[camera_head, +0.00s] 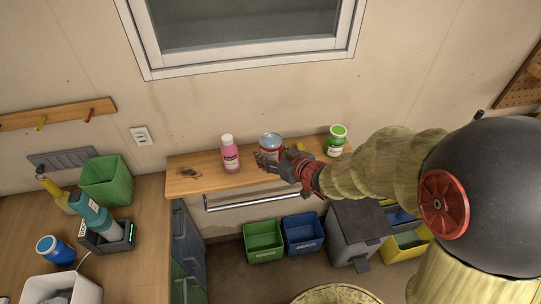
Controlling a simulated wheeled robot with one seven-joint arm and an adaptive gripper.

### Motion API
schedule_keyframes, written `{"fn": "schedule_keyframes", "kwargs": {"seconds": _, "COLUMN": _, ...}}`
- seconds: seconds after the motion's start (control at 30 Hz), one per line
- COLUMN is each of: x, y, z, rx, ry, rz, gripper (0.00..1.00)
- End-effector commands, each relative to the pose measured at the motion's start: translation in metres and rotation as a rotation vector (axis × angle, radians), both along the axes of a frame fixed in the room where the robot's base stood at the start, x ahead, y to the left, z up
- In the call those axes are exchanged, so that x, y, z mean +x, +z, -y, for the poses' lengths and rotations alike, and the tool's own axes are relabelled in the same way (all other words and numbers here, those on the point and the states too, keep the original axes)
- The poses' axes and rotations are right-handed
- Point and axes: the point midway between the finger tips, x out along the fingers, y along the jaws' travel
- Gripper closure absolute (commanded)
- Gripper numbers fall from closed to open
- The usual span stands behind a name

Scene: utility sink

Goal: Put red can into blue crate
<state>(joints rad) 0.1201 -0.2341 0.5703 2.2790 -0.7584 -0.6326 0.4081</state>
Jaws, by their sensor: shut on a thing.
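I cannot tell whether the can's base still touches the shelf. The blue crate (303,246) is on the floor below the shelf, open at the top.
A pink bottle (230,156) stands close left of the can. A green-lidded jar (336,141) stands to the right. A metal rail (255,201) runs along the shelf front. A green crate (264,254) adjoins the blue one; a grey bin (356,235) stands right.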

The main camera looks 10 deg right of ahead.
Motion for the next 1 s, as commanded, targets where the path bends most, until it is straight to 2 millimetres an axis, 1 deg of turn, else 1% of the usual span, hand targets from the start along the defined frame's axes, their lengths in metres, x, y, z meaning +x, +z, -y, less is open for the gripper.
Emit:
{"fn": "schedule_keyframes", "kwargs": {"seconds": 0.03, "x": -0.004, "y": -0.006, "z": -0.001, "rx": 0.000, "ry": 0.005, "rz": -0.001, "gripper": 0.75}}
{"fn": "schedule_keyframes", "kwargs": {"seconds": 0.13, "x": -0.005, "y": -0.010, "z": -0.001, "rx": 0.001, "ry": -0.001, "rz": 0.002, "gripper": 0.75}}
{"fn": "schedule_keyframes", "kwargs": {"seconds": 0.27, "x": 0.004, "y": -0.016, "z": -0.003, "rx": 0.000, "ry": -0.009, "rz": 0.001, "gripper": 0.75}}
{"fn": "schedule_keyframes", "kwargs": {"seconds": 0.37, "x": 0.021, "y": -0.026, "z": -0.008, "rx": 0.002, "ry": -0.010, "rz": 0.000, "gripper": 0.75}}
{"fn": "schedule_keyframes", "kwargs": {"seconds": 0.67, "x": 0.087, "y": -0.056, "z": -0.024, "rx": 0.000, "ry": -0.009, "rz": 0.000, "gripper": 0.75}}
{"fn": "schedule_keyframes", "kwargs": {"seconds": 0.7, "x": 0.091, "y": -0.067, "z": -0.025, "rx": 0.000, "ry": -0.010, "rz": -0.003, "gripper": 0.75}}
{"fn": "schedule_keyframes", "kwargs": {"seconds": 0.8, "x": 0.105, "y": -0.083, "z": -0.029, "rx": 0.001, "ry": -0.010, "rz": -0.001, "gripper": 0.75}}
{"fn": "schedule_keyframes", "kwargs": {"seconds": 0.9, "x": 0.116, "y": -0.095, "z": -0.031, "rx": 0.000, "ry": -0.011, "rz": 0.001, "gripper": 0.75}}
{"fn": "schedule_keyframes", "kwargs": {"seconds": 1.0, "x": 0.123, "y": -0.102, "z": -0.032, "rx": 0.000, "ry": -0.011, "rz": 0.002, "gripper": 0.75}}
